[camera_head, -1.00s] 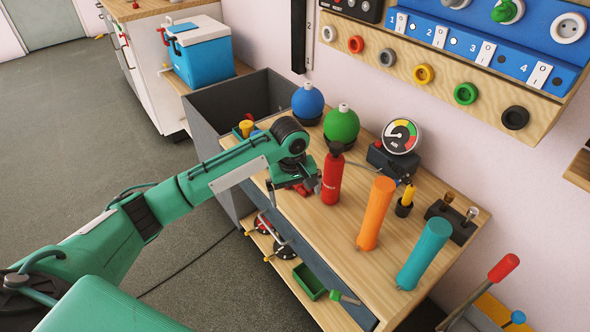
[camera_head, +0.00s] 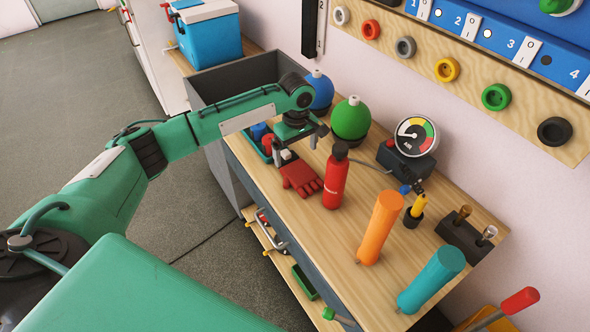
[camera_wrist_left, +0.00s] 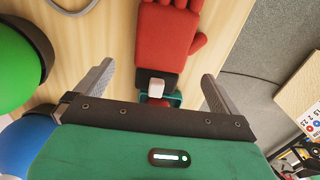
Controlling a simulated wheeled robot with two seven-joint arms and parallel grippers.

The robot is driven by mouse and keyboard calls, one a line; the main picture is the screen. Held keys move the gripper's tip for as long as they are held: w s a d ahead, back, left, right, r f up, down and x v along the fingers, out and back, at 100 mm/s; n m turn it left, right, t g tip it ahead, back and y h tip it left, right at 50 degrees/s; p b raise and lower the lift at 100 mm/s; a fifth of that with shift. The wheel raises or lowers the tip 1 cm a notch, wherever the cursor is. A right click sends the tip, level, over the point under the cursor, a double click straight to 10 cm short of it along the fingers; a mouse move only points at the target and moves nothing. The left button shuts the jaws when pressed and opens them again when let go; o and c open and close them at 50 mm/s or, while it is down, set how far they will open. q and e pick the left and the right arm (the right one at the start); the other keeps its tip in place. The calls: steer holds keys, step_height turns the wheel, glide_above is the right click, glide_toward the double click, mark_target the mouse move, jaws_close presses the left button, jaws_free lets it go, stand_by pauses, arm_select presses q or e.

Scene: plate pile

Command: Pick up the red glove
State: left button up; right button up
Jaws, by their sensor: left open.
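The red glove (camera_head: 301,177) lies on the wooden bench, left of the red bottle (camera_head: 336,178). It also shows in the left wrist view (camera_wrist_left: 166,42), with a dark cuff and a white tab at the near end. My left gripper (camera_head: 297,147) is at the cuff end of the glove. In the left wrist view its two fingers (camera_wrist_left: 157,85) are wide apart, with the cuff between them in the picture and nothing gripped. I cannot tell how high the fingertips are above the bench. My right gripper is not in view.
A green ball (camera_head: 350,120) and a blue ball (camera_head: 320,90) stand behind the gripper. A gauge (camera_head: 415,136), an orange cylinder (camera_head: 380,228) and a teal cylinder (camera_head: 432,280) stand farther right. A small tray (camera_head: 262,141) sits left of the gripper. Bare bench lies below the bottle.

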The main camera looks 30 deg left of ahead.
mark_target(295, 167)
arm_select(q)
steer(key=shift+f, duration=0.55)
steer(key=f, duration=0.2)
steer(key=f+b, duration=0.1)
steer(key=shift+a+f, duration=0.25)
steer(key=shift+f, duration=0.65)
steer(key=c, duration=1.1)
steer(key=shift+o, duration=0.2)
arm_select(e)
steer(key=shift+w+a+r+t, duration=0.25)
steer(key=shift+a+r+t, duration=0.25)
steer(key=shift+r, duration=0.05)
arm_select(q)
steer(key=shift+r, duration=0.1)
